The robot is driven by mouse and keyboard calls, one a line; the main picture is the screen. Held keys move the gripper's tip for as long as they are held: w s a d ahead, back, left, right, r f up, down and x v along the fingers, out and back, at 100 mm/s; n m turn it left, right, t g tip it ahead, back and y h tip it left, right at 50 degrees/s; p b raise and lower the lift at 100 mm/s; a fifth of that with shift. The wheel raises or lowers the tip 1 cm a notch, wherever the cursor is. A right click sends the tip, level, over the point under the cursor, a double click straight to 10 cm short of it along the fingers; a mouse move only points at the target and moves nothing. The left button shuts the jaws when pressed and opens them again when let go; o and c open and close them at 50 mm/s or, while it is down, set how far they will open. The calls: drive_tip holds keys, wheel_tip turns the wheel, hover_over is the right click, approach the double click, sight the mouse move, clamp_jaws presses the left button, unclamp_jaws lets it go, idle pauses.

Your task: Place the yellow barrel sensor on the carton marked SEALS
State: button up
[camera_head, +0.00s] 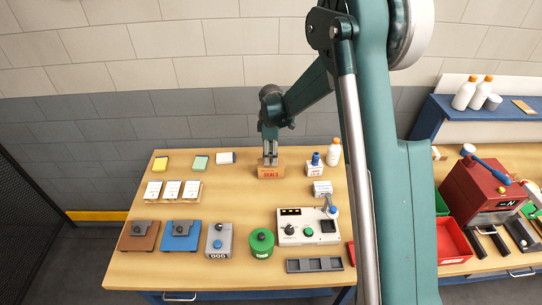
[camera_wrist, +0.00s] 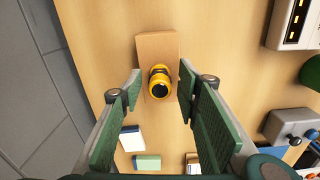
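The brown SEALS carton (camera_head: 270,173) stands near the back middle of the table, its red lettering facing the front. In the wrist view the carton (camera_wrist: 157,44) lies ahead between my fingers. The yellow barrel sensor (camera_wrist: 159,74), with a dark round end, appears to rest on the carton's top. My gripper (camera_head: 270,158) is right above the carton. In the wrist view my gripper (camera_wrist: 161,85) has its fingers either side of the sensor, with visible gaps, so it is open. In the head view the sensor is hidden or too small to tell.
A small white-and-blue container (camera_head: 315,168) and a white bottle (camera_head: 333,151) stand right of the carton. A white-topped box (camera_head: 226,158) is to its left. A control box (camera_head: 308,227) and a green canister (camera_head: 262,243) are nearer the front. Bare table lies just in front of the carton.

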drive_tip(key=shift+r, duration=0.2)
wheel_tip(320, 180, up, 12)
idle(0.9)
idle(0.5)
drive_tip(key=s+d+r+m+t, duration=0.2)
drive_tip(key=s+d+r+m, duration=0.3)
drive_tip(key=s+r, duration=0.4)
drive_tip(key=s+d+r+m+t, duration=0.1)
drive_tip(key=s+d+r+m, duration=0.2)
drive_tip(key=s+d+r, duration=0.6)
drive_tip(key=s+d+f+m+t, duration=0.1)
drive_tip(key=s+m, duration=0.3)
drive_tip(key=s, duration=0.8)
drive_tip(key=s+d+f+m+t, duration=0.2)
drive_tip(key=s+d+m+t, duration=0.1)
drive_tip(key=s, duration=0.9)
drive_tip(key=shift+d+f+m, duration=0.25)
drive_tip(key=shift+d+m, duration=0.2)
drive_tip(key=shift+m, duration=0.45)
